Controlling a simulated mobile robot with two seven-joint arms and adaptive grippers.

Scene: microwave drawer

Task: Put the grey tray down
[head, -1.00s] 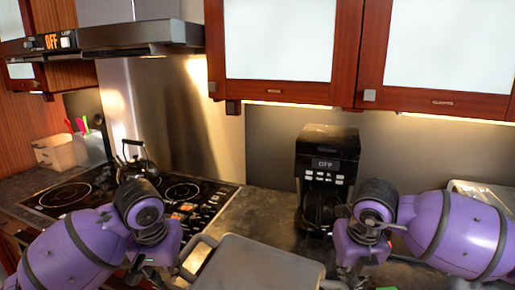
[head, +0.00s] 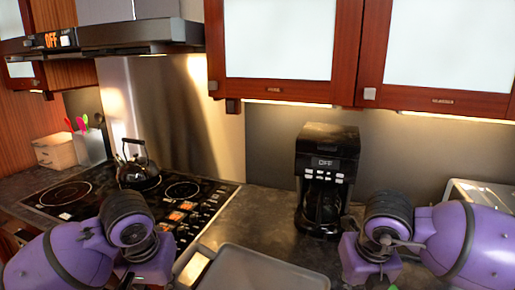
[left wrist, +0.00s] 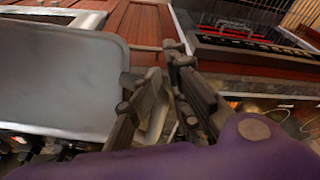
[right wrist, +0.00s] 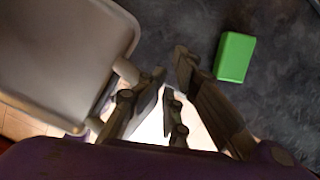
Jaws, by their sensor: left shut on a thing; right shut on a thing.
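The grey tray (head: 265,272) is low in the middle of the head view, between my two arms. Its flat inside and rounded rim also show in the left wrist view (left wrist: 60,75) and the right wrist view (right wrist: 60,50). My left gripper (left wrist: 160,85) is shut on the tray's handle at one end. My right gripper (right wrist: 172,85) is shut on the handle at the other end, its fingers partly hiding it. In the head view the fingertips are mostly cut off at the bottom edge. Whether the tray's underside touches the counter cannot be seen.
A green block (right wrist: 235,57) lies on the dark counter (right wrist: 275,85) beside my right gripper. A black coffee maker (head: 325,180) stands behind the tray. The stove (head: 75,195) with a black kettle (head: 138,170) is at the left. Bare counter (head: 255,215) lies between them.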

